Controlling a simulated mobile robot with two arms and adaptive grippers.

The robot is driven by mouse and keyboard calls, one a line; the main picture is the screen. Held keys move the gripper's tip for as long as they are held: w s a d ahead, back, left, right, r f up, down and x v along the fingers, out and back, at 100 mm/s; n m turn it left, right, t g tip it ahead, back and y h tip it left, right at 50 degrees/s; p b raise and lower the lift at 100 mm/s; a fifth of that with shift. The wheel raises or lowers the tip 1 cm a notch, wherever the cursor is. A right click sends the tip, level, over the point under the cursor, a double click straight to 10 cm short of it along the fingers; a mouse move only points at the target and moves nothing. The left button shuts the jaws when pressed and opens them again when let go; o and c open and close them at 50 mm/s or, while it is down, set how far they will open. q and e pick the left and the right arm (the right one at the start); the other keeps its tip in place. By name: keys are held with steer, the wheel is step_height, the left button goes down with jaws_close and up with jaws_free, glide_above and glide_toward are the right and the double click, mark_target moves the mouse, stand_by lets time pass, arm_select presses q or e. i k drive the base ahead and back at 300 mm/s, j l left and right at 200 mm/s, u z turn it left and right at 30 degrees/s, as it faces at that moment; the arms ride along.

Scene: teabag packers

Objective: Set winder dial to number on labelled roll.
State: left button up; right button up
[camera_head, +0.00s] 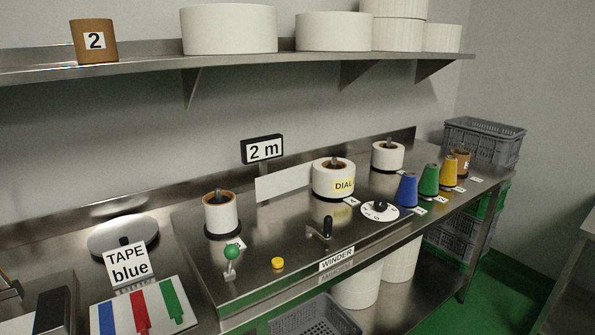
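The winder dial (380,212) is a white disc with small dark marks and a black knob, on the steel winder bench. Its marks are too small to read, so its setting cannot be told. Behind it to the left, a white roll (326,183) on a spindle bears a yellow label reading "DIAL"; no number is legible on it. A brown core (85,52) labelled "2" stands on the upper shelf at left. A black sign (262,150) reads "2 m". Neither of my grippers is in view.
A black crank (327,228), a green-knobbed lever (231,262) and a yellow button (278,264) stand left of the dial. Blue (407,190), green (429,181) and yellow (450,172) cones stand right of it. Bare steel lies between the controls.

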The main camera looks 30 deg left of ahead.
mark_target(381, 206)
steer(key=i+l+u, duration=0.6)
steer(key=l+u, duration=0.2)
steer(key=i+l+u, duration=0.25)
steer(key=l+u, duration=0.25)
steer(key=l, duration=0.2)
steer(key=i+l+u, duration=0.1)
steer(key=l+u, duration=0.15)
steer(key=l, duration=0.2)
steer(key=k+l, duration=0.1)
steer(key=k, duration=0.55)
